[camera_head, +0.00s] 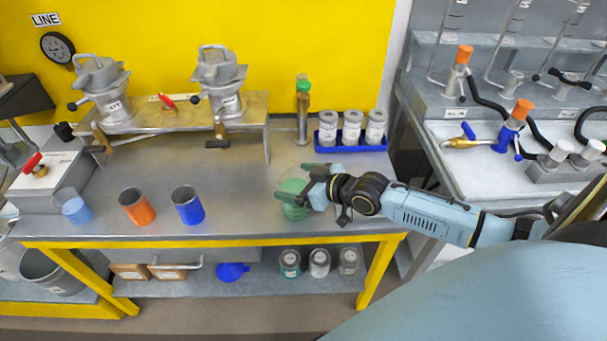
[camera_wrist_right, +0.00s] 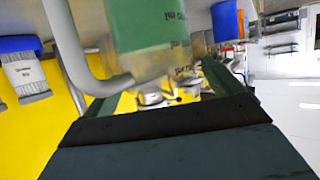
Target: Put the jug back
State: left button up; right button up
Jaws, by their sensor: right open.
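A clear jug with green contents (camera_head: 293,198) stands near the right front of the steel bench. In the right wrist view the jug (camera_wrist_right: 150,28) fills the upper middle, close up, with printed marks on its wall and a grey curved handle (camera_wrist_right: 88,72). My right gripper (camera_head: 301,184) is open at the jug, with its fingers beside the jug's wall. I cannot tell whether they touch it. The gripper and wrist hide part of the jug's right side. My left gripper is not in view.
An orange cup (camera_head: 137,207), a blue cup (camera_head: 188,206) and a light blue cup (camera_head: 75,211) stand left on the bench. A blue tray (camera_head: 349,146) of lidded jars is behind the gripper. Bare bench (camera_head: 235,185) lies between the blue cup and the jug.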

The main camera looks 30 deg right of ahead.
jog(key=p+v, duration=0.2)
jog(key=v, duration=1)
dwell(0.5)
jog(key=s+a+f+m+g+h, duration=0.1)
jog(key=s+a+f+g+h, duration=0.1)
jog(key=s+a+g, duration=0.35)
jog(key=s+a+f+m+g+h, duration=0.1)
jog(key=s+a+f+g+h, duration=0.15)
jog(key=s+a, duration=0.55)
jog(key=s+d+f+g, duration=0.1)
jog(key=s+f, duration=0.1)
jog(key=f, duration=1)
jog(key=s+d+f+g, duration=0.1)
jog(key=s+f, duration=0.1)
jog(key=f, duration=1.1)
jog(key=s+d+f+g+b, duration=0.1)
jog(key=s+d+f+b, duration=0.1)
jog(key=s+f, duration=1.3)
jog(key=shift+s+d+f, duration=0.4)
jog(key=shift+s+d, duration=0.05)
jog(key=shift+h, duration=0.25)
